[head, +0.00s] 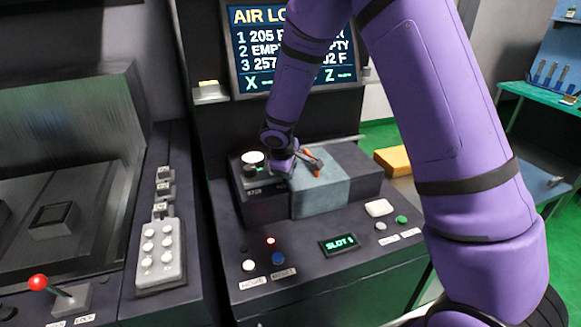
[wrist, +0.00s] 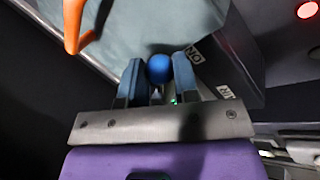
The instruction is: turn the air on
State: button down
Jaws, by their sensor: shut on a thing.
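My gripper (wrist: 157,64) has its two blue fingers closed on either side of a round blue knob (wrist: 159,69) in the wrist view. White labels lie beside it; the one to the right of the knob reads ON when turned over. In the head view my gripper (head: 284,163) is low over the dark raised block of the console, left of a grey-blue cloth (head: 320,194). The knob is hidden there. The screen (head: 291,50) shows a line starting "AIR LO", with the rest covered by my arm.
An orange-handled tool (head: 312,160) lies on the cloth, close to my gripper, and also shows in the wrist view (wrist: 74,24). A white-topped button (head: 253,158) stands just left of my gripper. The console front (head: 300,270) carries several buttons and a "SLOT" display (head: 340,244).

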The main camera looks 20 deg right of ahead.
jog(key=a+m, duration=0.1)
jog(key=m, duration=0.1)
jog(key=s+a+m+g+h, duration=0.1)
jog(key=m, duration=0.1)
jog(key=shift+a+m, duration=0.15)
jog(key=shift+m, duration=0.15)
jog(key=shift+a+m+g+h, duration=0.2)
jog(key=shift+a+m+g, duration=0.3)
jog(key=shift+m, duration=0.45)
jog(key=shift+a+m+g+h, duration=0.2)
jog(key=shift+a+m+g, duration=0.25)
jog(key=shift+m, duration=0.5)
jog(key=c, duration=0.9)
grip_release()
jog(key=shift+o, duration=0.2)
jog(key=shift+r, duration=0.1)
jog(key=v, duration=1)
jog(key=shift+r, duration=0.3)
jog(key=shift+a+r, duration=0.1)
